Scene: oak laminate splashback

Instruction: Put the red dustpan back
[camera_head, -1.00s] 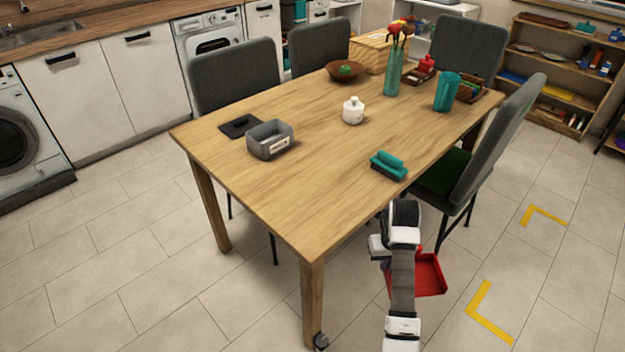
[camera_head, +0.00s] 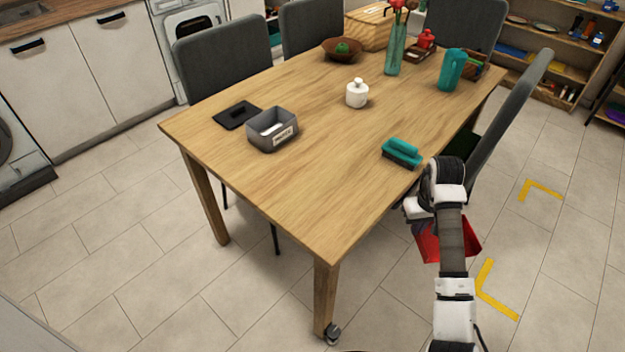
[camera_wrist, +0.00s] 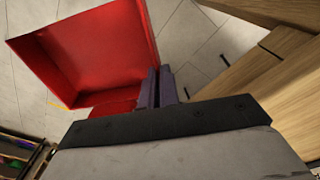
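The red dustpan (camera_head: 462,248) hangs off the near right side of the table, partly hidden behind my arm. In the wrist view the dustpan (camera_wrist: 95,50) fills the upper left, its open tray and raised walls showing. My gripper (camera_wrist: 158,88) has its two dark purple fingers close together at the dustpan's near edge. It appears shut on the dustpan, though the gripped part is hidden. In the head view my gripper (camera_head: 422,229) is mostly covered by the wrist.
Yellow corner marks (camera_head: 497,290) lie on the tiled floor right of my arm. The wooden table (camera_head: 290,190) is close on the left, with a teal brush (camera_head: 402,152) near its edge. A grey chair (camera_head: 512,105) stands beyond my arm. Shelves (camera_head: 560,55) stand at the back right.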

